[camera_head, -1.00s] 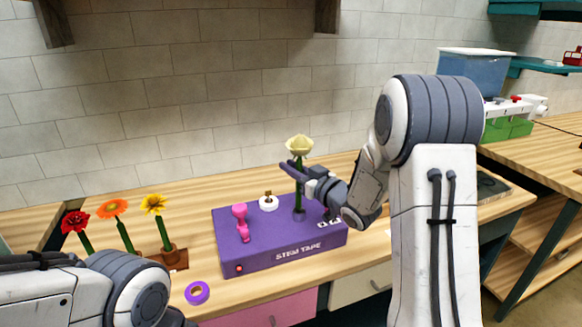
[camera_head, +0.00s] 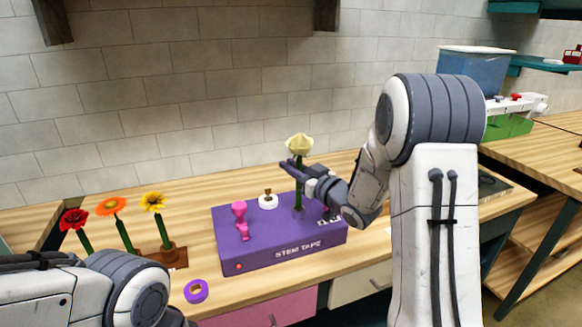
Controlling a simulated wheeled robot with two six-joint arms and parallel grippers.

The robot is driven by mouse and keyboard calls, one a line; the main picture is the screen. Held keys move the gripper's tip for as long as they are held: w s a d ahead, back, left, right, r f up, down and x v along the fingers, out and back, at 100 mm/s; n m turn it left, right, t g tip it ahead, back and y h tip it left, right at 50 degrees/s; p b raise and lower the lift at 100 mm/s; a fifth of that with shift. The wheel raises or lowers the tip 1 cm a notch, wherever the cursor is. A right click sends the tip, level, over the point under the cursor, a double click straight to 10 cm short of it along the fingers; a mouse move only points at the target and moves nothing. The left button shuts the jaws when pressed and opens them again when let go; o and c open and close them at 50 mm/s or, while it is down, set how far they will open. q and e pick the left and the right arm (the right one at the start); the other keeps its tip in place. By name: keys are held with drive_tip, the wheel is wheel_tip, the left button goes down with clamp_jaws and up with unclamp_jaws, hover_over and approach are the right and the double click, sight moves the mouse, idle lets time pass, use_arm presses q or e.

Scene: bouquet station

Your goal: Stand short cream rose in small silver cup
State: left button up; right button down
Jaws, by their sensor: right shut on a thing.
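The cream rose (camera_head: 299,143) stands upright above the purple stem tape box (camera_head: 270,257), with its green stem running down to the box. My right gripper (camera_head: 293,167) comes in from the right and is shut on the stem just below the bloom. A small greyish piece shows at the stem's foot on the box top. I cannot tell whether it is the silver cup, or whether the stem is inside it. My left arm shows at the lower left, but its gripper is out of view.
A pink stand (camera_head: 240,214) and a white round piece (camera_head: 268,202) are on the box. Red (camera_head: 75,219), orange (camera_head: 111,206) and yellow (camera_head: 153,201) flowers stand at the left, near a brown holder (camera_head: 178,256). A purple tape roll (camera_head: 196,291) lies at the front edge.

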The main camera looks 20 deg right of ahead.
drive_tip(key=shift+f+b, duration=0.35)
drive_tip(key=shift+b, duration=0.1)
idle(0.7)
drive_tip(key=shift+f+b, duration=0.3)
drive_tip(key=shift+f+b, duration=0.9)
drive_tip(key=shift+b, duration=0.15)
idle(1.1)
drive_tip(key=shift+c, duration=1)
unclamp_jaws()
drive_tip(key=v, duration=0.9)
idle(0.4)
idle(0.6)
